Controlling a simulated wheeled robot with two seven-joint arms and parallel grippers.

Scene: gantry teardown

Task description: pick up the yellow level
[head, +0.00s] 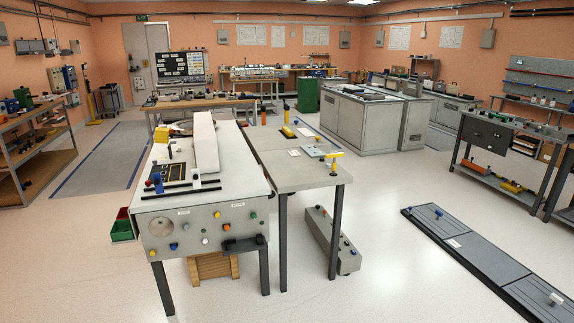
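Several yellow things show, and I cannot tell for sure which is the level. A small yellow bar (288,132) lies on the grey table beyond the near bench. A yellow T-shaped piece (334,157) is at the near right corner of that table. Another small yellow block (162,134) is on the white-topped bench, beside the long white housing. Neither of my grippers is in view.
The control bench (205,220) with knobs on its front stands nearest, joined by the grey table (300,178). A long grey box (332,238) lies on the floor under the table. A dark floor platform (475,255) is at right. Floor between is clear.

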